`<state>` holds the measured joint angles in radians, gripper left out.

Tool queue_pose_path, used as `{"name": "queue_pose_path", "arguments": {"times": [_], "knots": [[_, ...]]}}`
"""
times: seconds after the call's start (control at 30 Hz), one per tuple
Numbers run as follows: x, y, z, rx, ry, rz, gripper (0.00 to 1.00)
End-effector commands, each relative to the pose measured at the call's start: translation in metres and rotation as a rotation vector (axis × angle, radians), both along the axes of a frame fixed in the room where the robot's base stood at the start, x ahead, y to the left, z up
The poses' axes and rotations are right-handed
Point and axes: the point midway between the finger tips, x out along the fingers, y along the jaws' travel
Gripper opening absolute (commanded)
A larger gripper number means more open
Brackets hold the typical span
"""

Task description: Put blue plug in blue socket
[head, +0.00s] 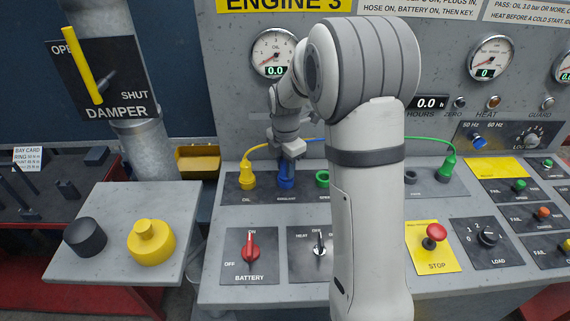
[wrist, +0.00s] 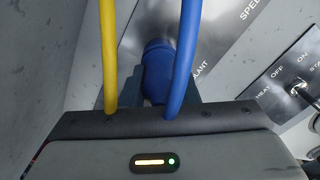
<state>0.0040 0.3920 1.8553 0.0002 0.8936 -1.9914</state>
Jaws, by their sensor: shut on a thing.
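The blue plug (head: 286,170) is upright at the blue socket position on the console panel, between the yellow plug and a green socket. In the wrist view the blue plug (wrist: 155,85) is between the two fingers, with its blue cable (wrist: 184,60) arching over my gripper. My gripper (head: 287,152) is shut on the blue plug from above and behind. In the wrist view my gripper (wrist: 158,92) covers much of the plug. The blue socket is hidden under the plug, so I cannot tell how deep the plug sits.
The yellow plug (head: 248,178) with its yellow cable (wrist: 109,50) stands just left. A green socket (head: 322,178) is just right, partly behind my arm. A green plug (head: 448,166) stands farther right. The battery key (head: 250,249) and red stop button (head: 435,236) are in front.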

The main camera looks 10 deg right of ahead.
Motion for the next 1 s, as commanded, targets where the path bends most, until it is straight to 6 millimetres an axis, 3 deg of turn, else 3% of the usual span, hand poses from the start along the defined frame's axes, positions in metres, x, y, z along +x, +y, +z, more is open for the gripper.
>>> {"name": "queue_pose_path", "arguments": {"times": [0.33,0.37,0.63,0.87,1.0], "knots": [[0.000,0.000,-0.002,0.000,0.000,-0.001,0.04],[0.000,-0.001,-0.002,0.000,0.000,-0.001,0.30],[0.000,-0.001,-0.002,0.000,0.000,-0.001,0.52],[0.000,-0.001,-0.002,0.000,0.000,-0.002,0.53],[0.001,-0.001,0.008,0.000,-0.003,-0.002,0.53]]}}
